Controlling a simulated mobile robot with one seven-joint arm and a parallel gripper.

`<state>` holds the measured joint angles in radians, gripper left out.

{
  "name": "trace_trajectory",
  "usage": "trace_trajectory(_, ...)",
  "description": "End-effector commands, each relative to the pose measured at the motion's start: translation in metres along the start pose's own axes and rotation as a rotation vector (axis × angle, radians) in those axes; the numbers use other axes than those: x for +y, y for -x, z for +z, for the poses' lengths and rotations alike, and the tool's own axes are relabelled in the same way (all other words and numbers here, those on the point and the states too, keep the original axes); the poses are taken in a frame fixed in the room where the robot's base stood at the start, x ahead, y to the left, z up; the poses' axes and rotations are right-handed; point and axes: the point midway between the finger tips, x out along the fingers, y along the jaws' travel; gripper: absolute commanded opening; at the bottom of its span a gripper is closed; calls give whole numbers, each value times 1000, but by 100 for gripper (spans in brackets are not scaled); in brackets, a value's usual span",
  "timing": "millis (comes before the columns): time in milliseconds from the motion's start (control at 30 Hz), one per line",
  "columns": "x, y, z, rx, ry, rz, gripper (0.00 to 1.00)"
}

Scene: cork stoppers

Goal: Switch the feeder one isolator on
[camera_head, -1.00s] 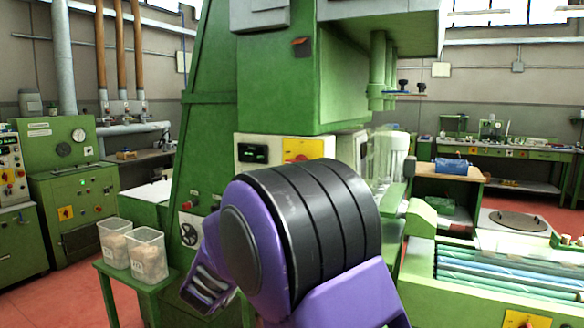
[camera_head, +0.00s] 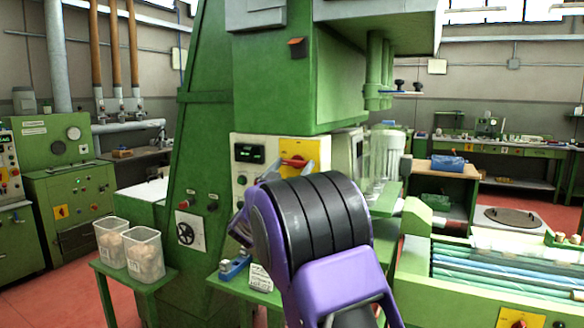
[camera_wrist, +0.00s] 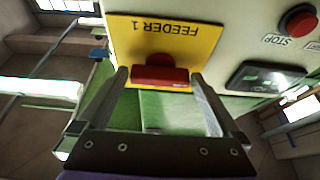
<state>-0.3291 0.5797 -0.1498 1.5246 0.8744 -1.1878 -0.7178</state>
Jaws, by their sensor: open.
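The feeder one isolator is a red handle (camera_wrist: 160,76) on a yellow plate (camera_wrist: 190,38) marked FEEDER 1, which reads upside down in the wrist view. The handle lies crosswise there, parallel to the lettering. My gripper (camera_wrist: 159,80) is open, with one finger at each end of the handle; I cannot tell whether they touch it. In the head view the yellow plate (camera_head: 310,150) and red handle (camera_head: 294,162) show on the green machine's cream panel, just above my purple and black arm. The fingertips reach up to the plate, and my arm hides the panel below.
A red STOP button (camera_wrist: 298,20) and a dark display (camera_wrist: 264,77) sit beside the plate. Two clear bins of corks (camera_head: 145,254) stand on a green stand at left. A bench with rollers (camera_head: 490,270) is at right.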

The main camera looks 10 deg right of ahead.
Motion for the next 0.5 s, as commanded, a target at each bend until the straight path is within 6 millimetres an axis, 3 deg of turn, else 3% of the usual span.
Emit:
trace_trajectory(167,0,0,0,0,0,0,100)
trace_trajectory(500,0,0,0,0,0,0,41)
